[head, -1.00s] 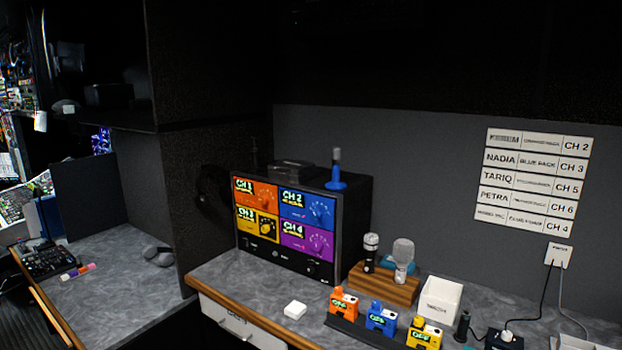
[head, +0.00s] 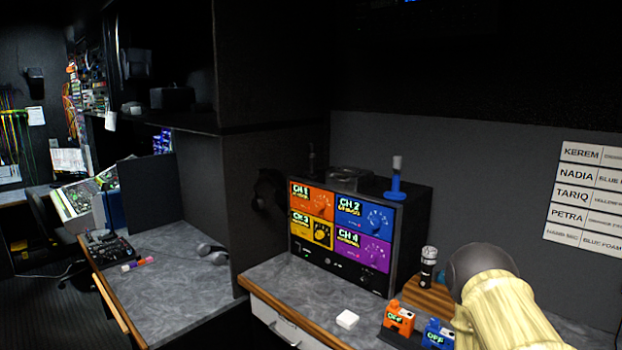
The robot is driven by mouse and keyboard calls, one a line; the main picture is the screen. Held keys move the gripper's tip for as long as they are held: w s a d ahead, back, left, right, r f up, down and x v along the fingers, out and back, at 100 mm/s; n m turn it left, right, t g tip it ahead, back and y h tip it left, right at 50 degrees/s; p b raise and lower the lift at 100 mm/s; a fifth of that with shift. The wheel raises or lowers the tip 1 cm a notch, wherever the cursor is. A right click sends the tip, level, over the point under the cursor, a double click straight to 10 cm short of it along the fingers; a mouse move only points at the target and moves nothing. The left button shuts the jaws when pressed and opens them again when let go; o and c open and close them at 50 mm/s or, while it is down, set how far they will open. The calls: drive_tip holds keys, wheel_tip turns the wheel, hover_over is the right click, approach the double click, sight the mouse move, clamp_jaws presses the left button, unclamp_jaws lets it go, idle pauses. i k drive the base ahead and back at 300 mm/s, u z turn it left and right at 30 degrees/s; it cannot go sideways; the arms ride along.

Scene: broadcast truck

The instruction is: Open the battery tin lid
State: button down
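No tin is clearly marked as the battery tin. A dark, glossy, box-like case (head: 350,180) lies on top of the channel rack and looks closed, but I cannot tell if it is the tin. A pale, wood-patterned shape with a dark grey rounded end, which looks like part of my arm, fills the lower right. No gripper fingers show. This shape hides part of the counter behind it.
The channel rack (head: 340,235) stands on the counter (head: 285,282), with a blue-based stand (head: 396,183) on top. Orange (head: 398,317) and blue (head: 437,335) packs are at the front edge. A microphone (head: 428,266) stands in a wooden block. A lower desk (head: 170,270) is at left.

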sight(342, 174)
drive_tip(key=u, duration=0.55)
drive_tip(key=k, duration=1.3)
drive_tip(key=z, duration=0.2)
drive_tip(key=i, duration=1.65)
drive_tip(key=u, duration=0.6)
